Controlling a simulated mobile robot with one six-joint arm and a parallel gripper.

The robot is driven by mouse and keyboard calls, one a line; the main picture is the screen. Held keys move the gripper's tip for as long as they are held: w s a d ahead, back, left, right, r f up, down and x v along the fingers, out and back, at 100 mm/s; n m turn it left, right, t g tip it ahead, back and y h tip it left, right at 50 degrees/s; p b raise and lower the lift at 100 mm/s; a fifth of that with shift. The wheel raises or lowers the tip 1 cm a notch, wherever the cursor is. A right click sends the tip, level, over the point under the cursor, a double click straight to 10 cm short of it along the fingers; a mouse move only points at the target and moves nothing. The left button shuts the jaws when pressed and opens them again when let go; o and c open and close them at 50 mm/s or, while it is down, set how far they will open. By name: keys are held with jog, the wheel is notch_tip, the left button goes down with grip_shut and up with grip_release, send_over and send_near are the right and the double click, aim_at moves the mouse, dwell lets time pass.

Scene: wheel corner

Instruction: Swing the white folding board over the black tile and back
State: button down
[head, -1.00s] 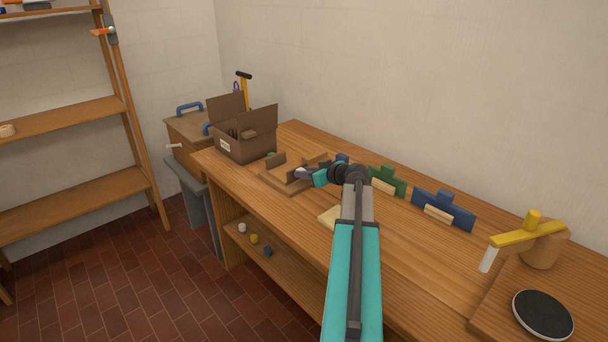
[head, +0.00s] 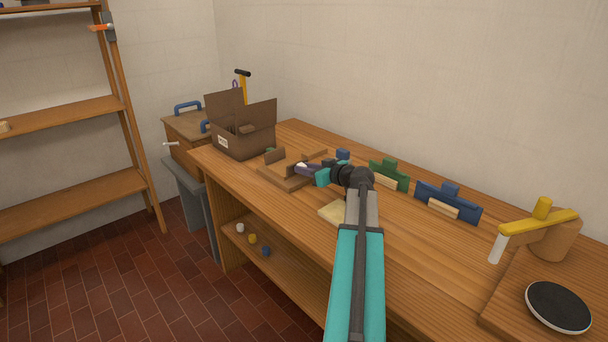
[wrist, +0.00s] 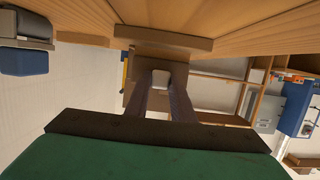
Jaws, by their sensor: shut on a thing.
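My gripper (head: 303,168) reaches over a low wooden tray-like fixture (head: 284,181) at the middle of the bench. Its purple-grey fingers also show in the wrist view (wrist: 161,92). They are shut on a small white piece (wrist: 160,77), which shows as a pale spot at the fingertips in the head view (head: 301,165). I cannot tell whether this piece is part of the white folding board. A brown block (wrist: 157,54) lies just beyond the fingertips in the wrist view. I cannot make out a black tile; the fixture is partly hidden by my arm.
An open cardboard box (head: 243,142) stands left of the fixture. A pale pad (head: 332,213) lies on the bench in front. Green (head: 388,174) and blue (head: 447,202) blocks line the back. A yellow lever (head: 538,223) and black round disc (head: 558,306) are at right.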

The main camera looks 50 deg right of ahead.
dwell(0.3)
jog(key=c, duration=1.5)
grip_release()
jog(key=shift+s, duration=0.1)
jog(key=v, duration=1.3)
jog(key=shift+s+a+r+b, duration=0.1)
jog(key=shift+s+b, duration=0.25)
jog(key=shift+b, duration=0.05)
